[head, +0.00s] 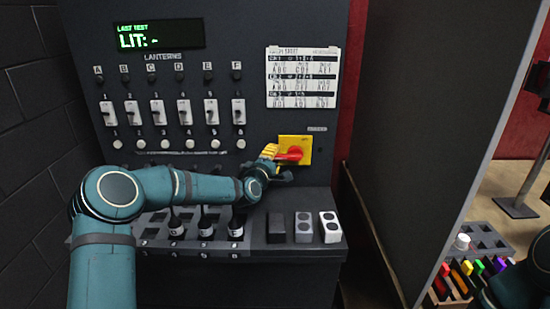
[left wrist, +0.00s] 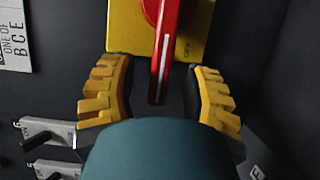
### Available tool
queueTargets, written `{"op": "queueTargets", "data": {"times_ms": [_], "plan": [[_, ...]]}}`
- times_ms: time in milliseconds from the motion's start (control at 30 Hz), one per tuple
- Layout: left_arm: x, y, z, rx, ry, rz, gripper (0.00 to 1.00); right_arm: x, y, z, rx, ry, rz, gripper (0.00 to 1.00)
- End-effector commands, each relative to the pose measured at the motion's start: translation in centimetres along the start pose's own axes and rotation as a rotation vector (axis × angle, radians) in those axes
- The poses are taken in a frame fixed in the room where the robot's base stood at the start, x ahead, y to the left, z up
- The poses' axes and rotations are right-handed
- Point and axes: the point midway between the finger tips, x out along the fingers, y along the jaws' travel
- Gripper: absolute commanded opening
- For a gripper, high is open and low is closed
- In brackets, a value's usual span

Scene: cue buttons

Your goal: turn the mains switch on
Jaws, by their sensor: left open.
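The mains switch is a red rotary handle (head: 291,154) on a yellow plate (head: 302,141), at the right of the dark panel. In the head view the handle points left, roughly level. In the left wrist view the red handle (left wrist: 166,45) with a white line points down, beside small lettering that seems to read OFF on the plate (left wrist: 195,45). My left gripper (head: 278,164) is open, its yellow-padded fingers on either side of the handle. In the left wrist view gaps show between handle and both fingers (left wrist: 163,80). My right gripper is not visible.
Left on the panel are several white lantern switches (head: 183,111) under a display (head: 160,35) reading "LIT: -". A printed card (head: 302,77) hangs above the mains switch. Below are a ledge with black, grey and white two-button blocks (head: 329,227). A dark partition (head: 430,110) stands right.

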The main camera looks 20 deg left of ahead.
Motion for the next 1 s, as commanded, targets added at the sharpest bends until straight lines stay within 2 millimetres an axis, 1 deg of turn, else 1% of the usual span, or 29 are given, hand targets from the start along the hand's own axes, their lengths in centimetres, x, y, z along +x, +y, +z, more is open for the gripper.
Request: {"op": "queueTargets", "data": {"times_ms": [33, 167, 467, 500, 567, 600, 633, 1000], "plan": [[0.40, -0.01, 0.07, 0.000, -0.001, 0.000, 0.48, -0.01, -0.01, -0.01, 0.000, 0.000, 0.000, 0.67], [0.92, 0.02, 0.01, 0.000, 0.000, 0.000, 0.48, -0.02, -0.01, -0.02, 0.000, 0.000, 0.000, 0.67], [1.02, -0.01, 0.02, 0.000, 0.000, 0.000, 0.48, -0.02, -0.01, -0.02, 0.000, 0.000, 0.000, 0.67], [1.02, 0.00, 0.02, 0.000, 0.000, 0.000, 0.40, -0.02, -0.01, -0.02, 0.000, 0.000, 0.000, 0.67], [1.02, 0.00, 0.02, 0.000, 0.000, 0.000, 0.19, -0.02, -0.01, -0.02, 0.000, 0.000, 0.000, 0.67], [1.01, 0.00, 0.02, 0.000, 0.000, 0.000, 0.05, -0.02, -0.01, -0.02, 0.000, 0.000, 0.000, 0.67], [1.01, 0.00, 0.02, 0.000, 0.000, 0.000, 0.00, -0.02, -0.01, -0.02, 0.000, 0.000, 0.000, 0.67], [1.02, 0.10, 0.02, 0.002, 0.000, 0.000, 0.00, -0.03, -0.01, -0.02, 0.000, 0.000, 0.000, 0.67]]}}
